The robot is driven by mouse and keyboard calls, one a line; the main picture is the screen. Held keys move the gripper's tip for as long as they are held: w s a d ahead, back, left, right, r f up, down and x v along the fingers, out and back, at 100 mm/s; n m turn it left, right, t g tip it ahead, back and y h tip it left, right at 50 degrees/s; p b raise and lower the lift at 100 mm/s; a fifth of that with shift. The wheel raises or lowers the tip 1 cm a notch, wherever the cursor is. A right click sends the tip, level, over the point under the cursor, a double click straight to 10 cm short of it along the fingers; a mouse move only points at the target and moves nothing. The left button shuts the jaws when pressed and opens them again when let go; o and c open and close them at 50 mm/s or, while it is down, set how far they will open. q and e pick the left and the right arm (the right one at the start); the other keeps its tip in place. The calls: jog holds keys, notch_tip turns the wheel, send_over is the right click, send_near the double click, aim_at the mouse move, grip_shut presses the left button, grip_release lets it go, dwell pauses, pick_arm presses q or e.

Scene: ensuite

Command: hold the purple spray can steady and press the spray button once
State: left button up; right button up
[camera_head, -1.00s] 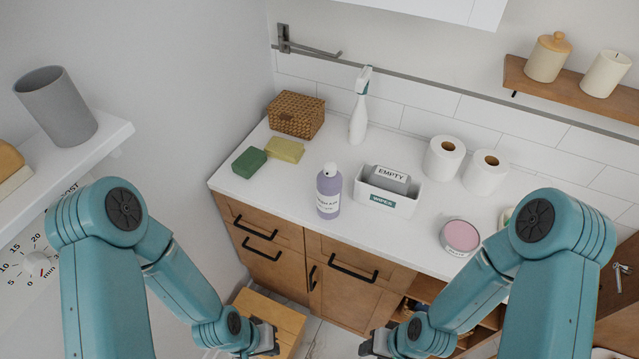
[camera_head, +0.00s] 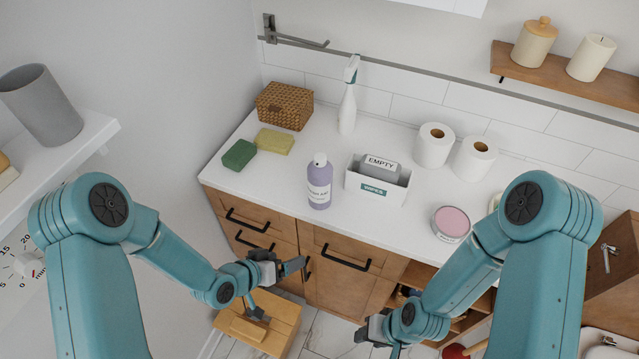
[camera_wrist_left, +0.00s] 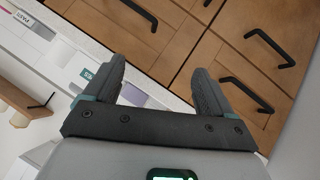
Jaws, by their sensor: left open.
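The purple spray can (camera_head: 319,184) stands upright near the counter's front edge in the head view, with a white top and a pale label. A small purple patch between my fingers in the left wrist view looks like the can (camera_wrist_left: 133,94). My left gripper (camera_head: 286,288) is open and empty, in front of the drawers, below and left of the can. Its spread fingers show in the left wrist view (camera_wrist_left: 158,92). My right gripper (camera_head: 376,335) is low in front of the cabinet, right of the can and apart from it; its jaw opening is unclear.
A white wipes box (camera_head: 377,188) stands right of the can. A pink-topped tin (camera_head: 451,223), two paper rolls (camera_head: 434,145), a white spray bottle (camera_head: 347,105), a wicker basket (camera_head: 284,106) and two sponges (camera_head: 239,154) share the counter (camera_head: 272,182). A wooden stool (camera_head: 280,315) is below.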

aim_at(310, 201)
pick_arm(q)
jog(key=w+r+m+h+b, duration=0.1)
jog(key=w+m+h+b, duration=0.1)
jog(key=w+m+b, duration=0.1)
jog(key=w+r+m+t+h+b, duration=0.1)
jog(key=w+r+m+h+b, duration=0.1)
jog(key=w+m+b, duration=0.1)
jog(key=w+d+r+m+t+h+b, duration=0.1)
jog(key=w+m+h+b, duration=0.1)
jog(key=w, duration=0.3)
jog(key=shift+w+r+m+h+b, duration=0.2)
jog(key=shift+r+m+h+b, duration=0.15)
jog(key=shift+m+h, duration=0.2)
jog(key=x, duration=0.5)
jog(key=shift+w+d+f, duration=0.1)
jog(key=shift+d, duration=0.05)
jog(key=shift+b+x, duration=1.05)
jog(key=shift+b, duration=0.05)
jog(key=shift+b+x, duration=0.3)
jog(key=shift+x, duration=0.45)
